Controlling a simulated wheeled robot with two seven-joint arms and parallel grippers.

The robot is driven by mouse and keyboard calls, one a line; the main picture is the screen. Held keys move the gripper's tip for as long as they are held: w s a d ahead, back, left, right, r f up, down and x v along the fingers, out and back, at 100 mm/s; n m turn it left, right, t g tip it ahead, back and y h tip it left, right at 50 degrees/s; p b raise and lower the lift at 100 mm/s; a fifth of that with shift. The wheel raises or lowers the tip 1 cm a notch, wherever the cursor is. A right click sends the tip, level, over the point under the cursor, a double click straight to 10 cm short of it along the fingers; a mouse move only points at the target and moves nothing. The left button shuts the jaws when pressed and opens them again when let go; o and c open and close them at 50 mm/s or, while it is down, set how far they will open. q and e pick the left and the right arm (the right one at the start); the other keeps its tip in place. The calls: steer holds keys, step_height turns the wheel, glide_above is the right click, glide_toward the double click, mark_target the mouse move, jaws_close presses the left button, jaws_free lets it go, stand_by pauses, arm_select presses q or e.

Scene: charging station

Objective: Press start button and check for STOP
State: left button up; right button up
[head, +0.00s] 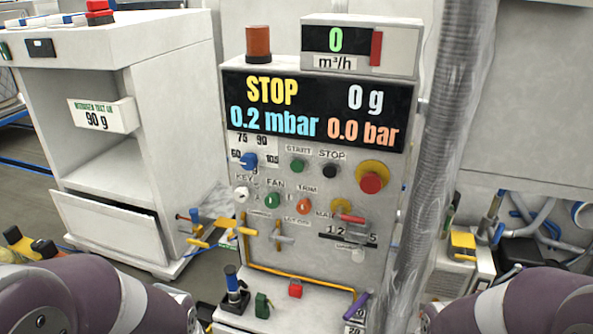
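The control panel (225,173) stands upright in the middle of the head view. Its green start button (297,166) sits under the START label, left of the black stop button (330,171). The display (318,112) reads STOP in yellow, with 0 g, 0.2 mbar and 0.0 bar. A large red button on a yellow ring (371,182) is to the right. My two arms show only at the lower left and lower right corners, apart from the panel. Neither gripper's fingers can be seen.
A white cabinet (180,110) with an open shelf stands at the left. A ribbed hose wrapped in clear film (448,130) runs down the panel's right side. Yellow-handled valves (205,235) stick out at the panel's left. A small ledge with several fittings is below.

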arm_select(q)
jaws_close()
stand_by(0.3)
stand_by(1.6)
